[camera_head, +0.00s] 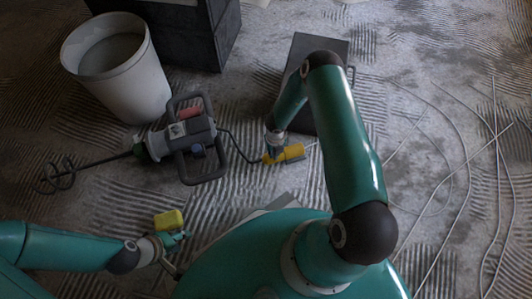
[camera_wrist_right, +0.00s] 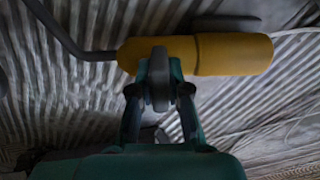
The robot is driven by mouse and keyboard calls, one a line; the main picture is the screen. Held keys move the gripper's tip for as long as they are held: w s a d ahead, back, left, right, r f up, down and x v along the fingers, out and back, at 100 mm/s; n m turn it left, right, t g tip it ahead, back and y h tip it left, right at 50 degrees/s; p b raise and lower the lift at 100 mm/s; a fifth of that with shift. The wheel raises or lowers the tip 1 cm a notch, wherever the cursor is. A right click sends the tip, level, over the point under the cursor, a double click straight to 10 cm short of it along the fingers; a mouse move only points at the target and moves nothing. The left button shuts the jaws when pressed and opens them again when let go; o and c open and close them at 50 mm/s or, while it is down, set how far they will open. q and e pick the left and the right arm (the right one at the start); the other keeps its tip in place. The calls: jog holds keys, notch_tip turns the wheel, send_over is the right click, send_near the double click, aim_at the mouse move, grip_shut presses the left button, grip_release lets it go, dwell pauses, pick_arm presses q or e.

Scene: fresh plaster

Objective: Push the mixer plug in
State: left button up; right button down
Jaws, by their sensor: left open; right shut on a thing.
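The mixer (camera_head: 188,130) lies on the floor, and its dark cable runs to a yellow plug (camera_head: 269,159). My right gripper (camera_head: 275,149) is shut on this plug, which also shows in the right wrist view (camera_wrist_right: 140,52). A yellow coupling (camera_head: 295,152) with a pale cord lies against the plug's right end, in line with it. In the right wrist view the coupling (camera_wrist_right: 236,54) meets the plug at a visible seam; I cannot tell how deep the pins sit. My left gripper (camera_head: 180,240) is open and low at the left, close to a yellow block (camera_head: 169,219).
A white bucket (camera_head: 117,75) stands at the upper left beside a dark box (camera_head: 193,35). A dark flat case (camera_head: 318,47) lies behind my right arm. Pale cords (camera_head: 465,170) loop over the ridged floor at the right.

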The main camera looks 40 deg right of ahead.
jog(key=shift+s+d, duration=0.1)
jog(key=shift+d, duration=0.25)
jog(key=c, duration=1.1)
grip_release()
jog(key=shift+r, duration=0.15)
notch_tip(320, 180, up, 12)
jog(key=shift+f, duration=0.15)
